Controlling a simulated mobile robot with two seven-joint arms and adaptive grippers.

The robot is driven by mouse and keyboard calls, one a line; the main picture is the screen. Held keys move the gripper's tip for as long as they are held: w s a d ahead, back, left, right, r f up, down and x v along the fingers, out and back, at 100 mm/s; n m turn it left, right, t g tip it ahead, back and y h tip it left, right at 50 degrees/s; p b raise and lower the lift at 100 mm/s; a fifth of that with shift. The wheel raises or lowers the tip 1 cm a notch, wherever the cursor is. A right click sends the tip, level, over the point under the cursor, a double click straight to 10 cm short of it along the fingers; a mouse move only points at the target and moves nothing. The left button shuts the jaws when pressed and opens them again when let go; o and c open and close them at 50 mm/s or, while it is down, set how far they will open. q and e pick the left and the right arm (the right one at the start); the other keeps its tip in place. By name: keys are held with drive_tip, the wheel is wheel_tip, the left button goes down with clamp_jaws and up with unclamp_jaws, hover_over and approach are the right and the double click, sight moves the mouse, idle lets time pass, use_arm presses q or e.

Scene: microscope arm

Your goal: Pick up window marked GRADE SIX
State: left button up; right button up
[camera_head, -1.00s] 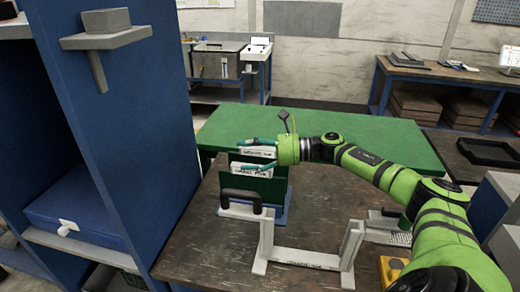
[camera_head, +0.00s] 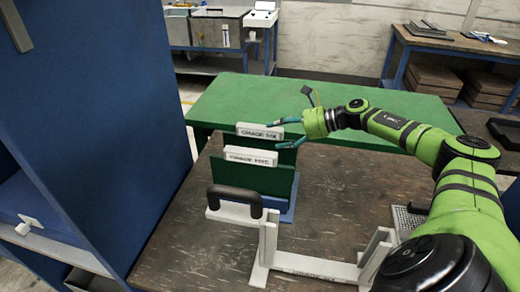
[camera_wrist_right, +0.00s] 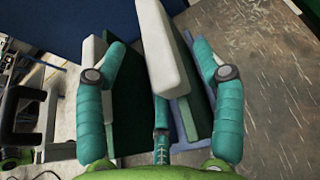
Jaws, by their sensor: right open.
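The window marked GRADE SIX (camera_head: 260,132) is the rear of two upright green panels with white label bars, standing in a rack on the brown table. The front panel's bar (camera_head: 250,156) appears to read GRADE FIVE. My right gripper (camera_head: 287,132) is open at the right end of the GRADE SIX bar. In the right wrist view, its teal fingers (camera_wrist_right: 162,65) stand on either side of the middle white bar (camera_wrist_right: 163,40), with gaps showing. The front bar (camera_wrist_right: 92,50) is beside the left finger. My left gripper is not in view.
A white stand (camera_head: 268,240) with lettering on its base is in front of the rack, with a black handle (camera_head: 234,199) nearby. A tall blue cabinet (camera_head: 110,110) rises at the left. A green tabletop (camera_head: 235,100) lies behind.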

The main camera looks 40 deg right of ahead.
sight(250, 137)
drive_tip(key=x, duration=0.1)
drive_tip(key=p+x, duration=0.2)
drive_tip(key=shift+w+a+r, duration=0.15)
drive_tip(key=shift+a+r, duration=0.1)
drive_tip(key=shift+a, duration=0.15)
drive_tip(key=shift+w+a+f, duration=0.15)
drive_tip(key=shift+w+f, duration=0.05)
drive_tip(key=shift+w, duration=0.05)
drive_tip(key=shift+w+f, duration=0.15)
drive_tip(key=shift+f, duration=0.1)
drive_tip(key=shift+r, duration=0.1)
clamp_jaws()
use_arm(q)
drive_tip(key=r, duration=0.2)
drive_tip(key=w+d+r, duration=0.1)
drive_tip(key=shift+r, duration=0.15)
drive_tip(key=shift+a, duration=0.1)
use_arm(e)
drive_tip(key=shift+r, duration=0.1)
